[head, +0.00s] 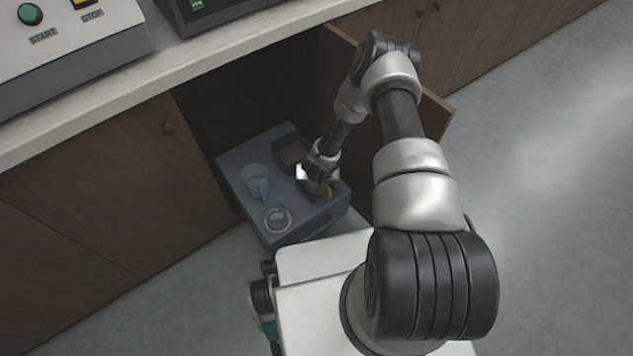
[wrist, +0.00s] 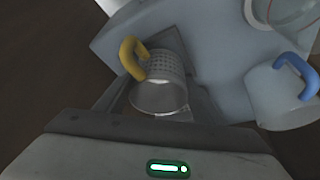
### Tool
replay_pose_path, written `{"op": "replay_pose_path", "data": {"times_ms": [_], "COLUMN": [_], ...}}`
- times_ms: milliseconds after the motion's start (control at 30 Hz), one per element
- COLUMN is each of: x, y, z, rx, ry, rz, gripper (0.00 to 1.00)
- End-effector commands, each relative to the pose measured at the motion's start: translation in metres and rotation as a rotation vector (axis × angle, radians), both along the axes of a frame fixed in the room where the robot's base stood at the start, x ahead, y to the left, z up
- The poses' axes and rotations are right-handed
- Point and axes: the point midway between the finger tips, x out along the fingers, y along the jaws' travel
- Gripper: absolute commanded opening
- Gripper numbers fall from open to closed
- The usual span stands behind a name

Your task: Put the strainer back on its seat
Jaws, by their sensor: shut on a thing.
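The strainer (wrist: 165,70) is a perforated grey metal cup with a yellow hooked handle. It sits between the fingers of my gripper (wrist: 158,102) in the wrist view, and my gripper is shut on it. In the head view my gripper (head: 320,182) is over the right part of a grey unit (head: 240,208) in the open cabinet. Only a yellow bit of the strainer (head: 328,190) shows there; the rest is hidden by the gripper. No seat can be told for sure, and I cannot tell whether the strainer touches anything below.
A dark square recess (head: 290,153) lies behind. The open cabinet door (head: 340,75) stands close to my arm.

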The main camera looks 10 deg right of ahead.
Motion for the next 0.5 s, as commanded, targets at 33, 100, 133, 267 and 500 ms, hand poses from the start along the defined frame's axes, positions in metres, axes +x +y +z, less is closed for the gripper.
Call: {"op": "replay_pose_path", "data": {"times_ms": [33, 100, 133, 267, 500], "x": [0.0004, 0.0006, 0.0006, 0.0006, 0.0005], "y": [-0.0003, -0.0002, -0.0002, -0.0003, -0.0001], "z": [-0.0074, -0.0075, -0.0069, -0.0064, -0.0092], "rx": [0.001, 0.0, 0.0, 0.0, 0.0], "ry": [-0.001, -0.001, -0.002, -0.002, -0.001], "rz": [-0.002, -0.001, -0.001, 0.0, 0.0], "gripper": [0.34, 0.34, 0.34, 0.34, 0.79]}}
